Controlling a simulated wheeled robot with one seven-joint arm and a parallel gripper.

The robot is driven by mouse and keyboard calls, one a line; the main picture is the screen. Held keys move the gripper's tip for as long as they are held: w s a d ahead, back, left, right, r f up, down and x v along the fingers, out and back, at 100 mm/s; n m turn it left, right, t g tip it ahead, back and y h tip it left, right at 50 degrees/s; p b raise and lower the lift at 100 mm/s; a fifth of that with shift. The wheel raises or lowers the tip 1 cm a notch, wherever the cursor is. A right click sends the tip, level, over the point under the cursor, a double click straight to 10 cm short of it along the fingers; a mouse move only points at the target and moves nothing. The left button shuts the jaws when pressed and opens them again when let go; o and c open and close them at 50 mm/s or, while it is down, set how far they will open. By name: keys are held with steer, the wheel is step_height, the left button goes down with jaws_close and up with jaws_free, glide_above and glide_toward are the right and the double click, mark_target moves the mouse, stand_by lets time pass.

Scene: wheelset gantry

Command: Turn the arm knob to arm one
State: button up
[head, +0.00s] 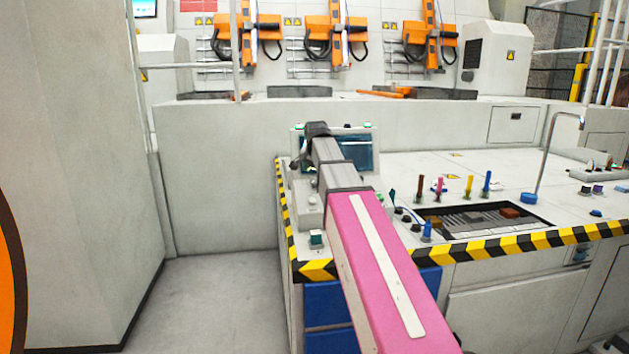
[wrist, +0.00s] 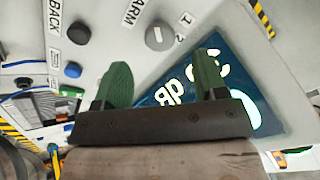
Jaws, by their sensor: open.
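The arm knob (wrist: 160,37) is a round grey knob on the light panel in the wrist view, with the label ARM above it and small digits 1 and 2 at its right. A pale mark shows on its face, but I cannot tell which digit it points to. My gripper (wrist: 165,72) is open and empty, its two green fingers apart. The knob lies beyond the fingertips, between them in the picture, with no contact visible. In the head view my arm reaches over the console (head: 305,220) and hides the knob.
A blue button (wrist: 73,70) and a black button (wrist: 78,33) sit left of the knob, by a BACK label. In the head view, coloured upright handles (head: 440,187) stand on the desk to the right.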

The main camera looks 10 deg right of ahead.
mark_target(315, 180)
steer(key=shift+x, duration=2.65)
steer(key=c, duration=0.9)
